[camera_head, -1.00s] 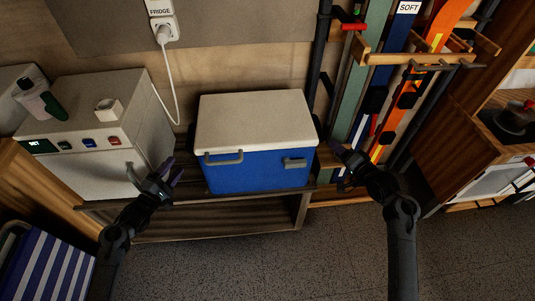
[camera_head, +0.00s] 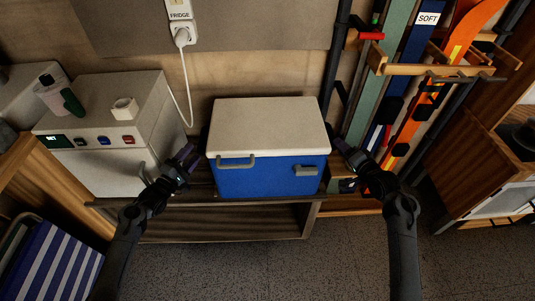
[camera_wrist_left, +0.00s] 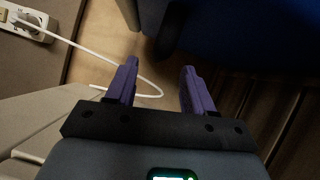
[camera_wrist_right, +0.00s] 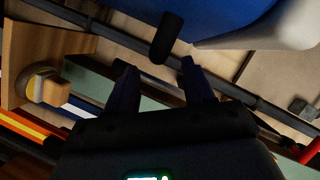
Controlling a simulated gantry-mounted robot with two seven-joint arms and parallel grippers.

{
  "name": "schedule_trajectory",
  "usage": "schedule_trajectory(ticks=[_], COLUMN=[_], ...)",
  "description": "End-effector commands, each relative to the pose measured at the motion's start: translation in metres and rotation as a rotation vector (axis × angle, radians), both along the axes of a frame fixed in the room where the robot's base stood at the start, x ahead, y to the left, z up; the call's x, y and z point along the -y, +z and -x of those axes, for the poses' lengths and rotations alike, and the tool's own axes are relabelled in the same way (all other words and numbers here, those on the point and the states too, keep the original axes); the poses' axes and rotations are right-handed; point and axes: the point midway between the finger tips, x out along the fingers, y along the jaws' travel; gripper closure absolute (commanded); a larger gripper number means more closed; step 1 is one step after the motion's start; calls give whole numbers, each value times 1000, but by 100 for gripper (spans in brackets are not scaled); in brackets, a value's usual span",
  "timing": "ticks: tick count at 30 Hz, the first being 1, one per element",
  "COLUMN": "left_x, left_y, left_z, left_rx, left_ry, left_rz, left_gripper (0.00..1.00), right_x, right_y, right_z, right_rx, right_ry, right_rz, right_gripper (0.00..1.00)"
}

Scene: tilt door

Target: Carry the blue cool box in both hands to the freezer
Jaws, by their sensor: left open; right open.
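The blue cool box (camera_head: 255,180) with a white lid (camera_head: 267,125) stands upright on a low wooden bench (camera_head: 225,222) against the wall. A grey handle shows on its front left and a grey latch at front right. My left gripper (camera_head: 188,156) is open and empty, just left of the box. In the left wrist view its fingers (camera_wrist_left: 158,90) point toward the box's blue side (camera_wrist_left: 240,30) and a dark handle. My right gripper (camera_head: 338,146) is open and empty at the box's right side. In the right wrist view its fingers (camera_wrist_right: 160,80) are below a dark side handle (camera_wrist_right: 166,38).
A pale grey cabinet (camera_head: 105,170) with coloured switches stands left of the box, a cup and small items on top. A white cable (camera_head: 183,85) hangs from the FRIDGE socket (camera_head: 180,25). Skis and racks (camera_head: 420,110) stand at right. The floor in front is clear.

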Motion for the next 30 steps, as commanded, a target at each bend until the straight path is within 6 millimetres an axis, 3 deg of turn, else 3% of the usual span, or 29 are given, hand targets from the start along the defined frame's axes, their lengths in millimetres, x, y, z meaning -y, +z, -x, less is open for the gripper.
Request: schedule_trajectory(ticks=[6,13,30], left_x=[16,30,34], left_y=[4,4,7], left_z=[-30,-49,-64], left_rx=[1,-6,0], left_ry=[-1,-3,0], left_rz=[1,7,-1], left_gripper=[47,47,47], right_x=[-11,-17,-23], right_y=[-6,-11,-14], right_z=[-27,-45,-60], right_rx=[-1,-2,0], right_ry=[1,0,0], right_rz=[-1,0,1], right_gripper=[47,47,47])
